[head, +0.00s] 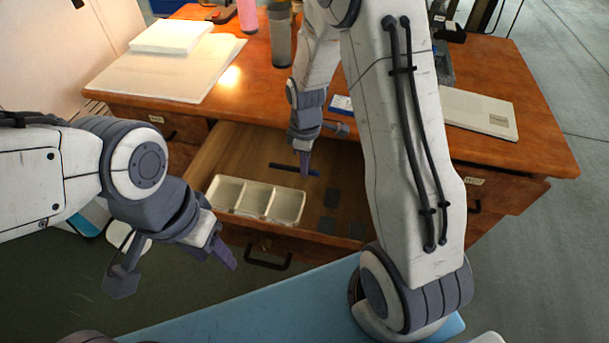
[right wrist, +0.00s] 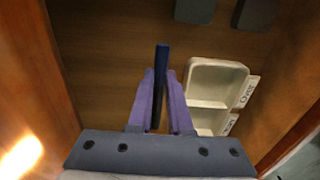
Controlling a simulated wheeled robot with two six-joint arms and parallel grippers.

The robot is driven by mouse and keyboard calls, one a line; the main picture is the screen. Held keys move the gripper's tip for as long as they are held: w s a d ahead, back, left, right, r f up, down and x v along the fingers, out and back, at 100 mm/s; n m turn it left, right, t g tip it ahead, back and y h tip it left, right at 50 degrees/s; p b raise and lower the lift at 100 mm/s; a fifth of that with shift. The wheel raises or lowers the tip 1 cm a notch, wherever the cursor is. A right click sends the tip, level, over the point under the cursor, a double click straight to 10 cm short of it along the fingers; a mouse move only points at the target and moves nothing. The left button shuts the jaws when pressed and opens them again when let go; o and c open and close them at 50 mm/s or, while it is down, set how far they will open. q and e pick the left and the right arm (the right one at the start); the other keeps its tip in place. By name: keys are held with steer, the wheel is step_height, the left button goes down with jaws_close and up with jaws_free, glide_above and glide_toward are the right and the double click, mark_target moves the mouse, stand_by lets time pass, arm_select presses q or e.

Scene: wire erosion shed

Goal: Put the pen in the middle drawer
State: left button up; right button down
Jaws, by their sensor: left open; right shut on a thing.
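The dark blue pen (head: 281,167) is held inside the open middle drawer (head: 235,150), above or at its floor; I cannot tell whether it touches. My right gripper (head: 305,172) is shut on it. In the right wrist view the pen (right wrist: 161,60) stands out between the purple fingers (right wrist: 160,80), over the wooden drawer floor. My left gripper (head: 223,254) is open and empty, low in front of the drawer's left part, near its handle (head: 267,264).
A white divided tray (head: 243,217) sits at the drawer's front left; dark flat squares (head: 331,198) lie right of it. On the desk are a white board (head: 160,75), a bottle (head: 281,40) and a pale flat box (head: 478,112). My right arm hides the desk's middle.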

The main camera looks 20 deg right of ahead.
mark_target(304, 182)
steer(key=shift+w+a+f, duration=0.15)
steer(key=shift+w+f, duration=0.15)
steer(key=shift+f, duration=0.15)
steer(key=shift+f+b, duration=0.5)
steer(key=shift+f, duration=1.25)
steer(key=shift+f, duration=0.1)
steer(key=c, duration=0.8)
jaws_free()
steer(key=shift+c, duration=0.2)
